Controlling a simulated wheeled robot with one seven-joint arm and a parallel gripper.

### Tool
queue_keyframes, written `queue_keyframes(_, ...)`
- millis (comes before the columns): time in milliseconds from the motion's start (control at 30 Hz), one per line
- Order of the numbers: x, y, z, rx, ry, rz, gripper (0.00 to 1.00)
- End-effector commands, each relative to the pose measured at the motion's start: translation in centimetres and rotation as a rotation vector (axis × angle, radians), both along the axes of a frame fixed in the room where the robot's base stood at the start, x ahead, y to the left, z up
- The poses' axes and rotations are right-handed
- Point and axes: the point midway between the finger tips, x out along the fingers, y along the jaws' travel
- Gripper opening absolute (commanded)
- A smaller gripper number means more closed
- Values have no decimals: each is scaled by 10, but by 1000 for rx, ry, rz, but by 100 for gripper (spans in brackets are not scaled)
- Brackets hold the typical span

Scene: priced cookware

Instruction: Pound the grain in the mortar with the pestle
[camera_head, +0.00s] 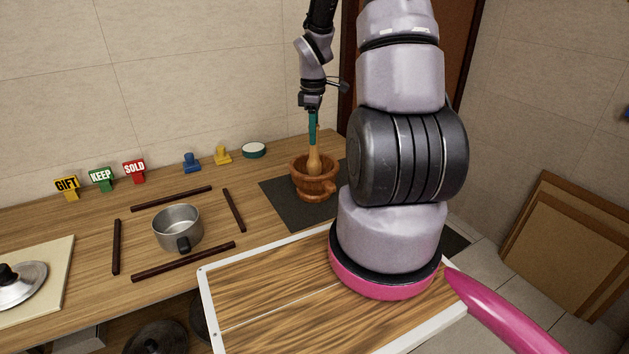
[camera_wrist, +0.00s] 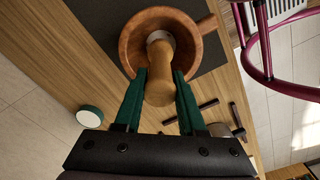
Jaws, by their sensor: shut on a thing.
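A brown wooden mortar (camera_head: 301,179) with a side handle stands on a dark mat (camera_head: 282,207) near the back of the counter. A light wooden pestle (camera_head: 314,161) stands nearly upright with its lower end inside the mortar. My gripper (camera_head: 313,122) is above the mortar, its green fingers shut on the upper part of the pestle. In the wrist view the fingers (camera_wrist: 160,92) clasp the pestle (camera_wrist: 159,70) from both sides, and its far end is in the mortar (camera_wrist: 130,45). A pale patch shows at the pestle's far end; I cannot tell whether it is grain.
A steel pot (camera_head: 178,229) stands left of the mortar among dark wooden strips (camera_head: 117,247). GIFT, KEEP and SOLD signs (camera_head: 101,180), blue (camera_head: 191,163) and yellow (camera_head: 222,156) pieces and a green-rimmed round dish (camera_head: 254,150) line the back. A lid (camera_head: 24,285) lies far left.

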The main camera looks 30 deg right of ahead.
Motion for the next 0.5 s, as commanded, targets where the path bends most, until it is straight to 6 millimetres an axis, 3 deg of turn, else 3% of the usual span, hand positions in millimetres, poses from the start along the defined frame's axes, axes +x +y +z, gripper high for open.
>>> queue_keyframes(367,-1,1,-35,1,3,0,0)
queue_keyframes(500,0,0,-30,0,0,-1,0)
